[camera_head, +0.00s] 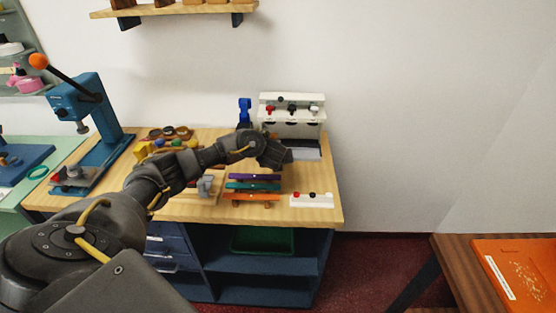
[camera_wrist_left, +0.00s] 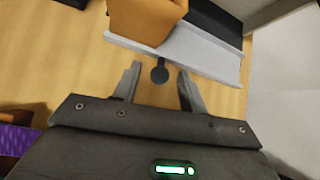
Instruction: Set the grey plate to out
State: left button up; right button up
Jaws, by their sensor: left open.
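The grey plate (camera_wrist_left: 185,50) is a flat light-grey slab with a dark round knob (camera_wrist_left: 160,74) at its near edge in the left wrist view. In the head view, the plate (camera_head: 306,153) shows at the foot of a white machine (camera_head: 292,113), partly hidden by my arm. My left gripper (camera_wrist_left: 159,80) is open. Its two fingertips lie on either side of the knob in the picture, and I cannot tell whether they touch it. In the head view, my left gripper (camera_head: 276,156) is over the counter just in front of the machine. My right gripper is not in view.
An orange block (camera_wrist_left: 146,18) stands at the plate's left part. Purple, green and orange strips (camera_head: 252,188) lie in front of my gripper, with a white button box (camera_head: 312,200) to their right. A blue lever press (camera_head: 92,120) stands at the left.

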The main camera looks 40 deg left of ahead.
pick_arm(q)
jog(key=p+v, duration=0.5)
jog(key=v, duration=0.5)
jog(key=shift+s+r, duration=0.15)
jog(key=shift+r, duration=0.05)
jog(key=shift+d+f, duration=0.1)
jog(key=shift+d, duration=0.05)
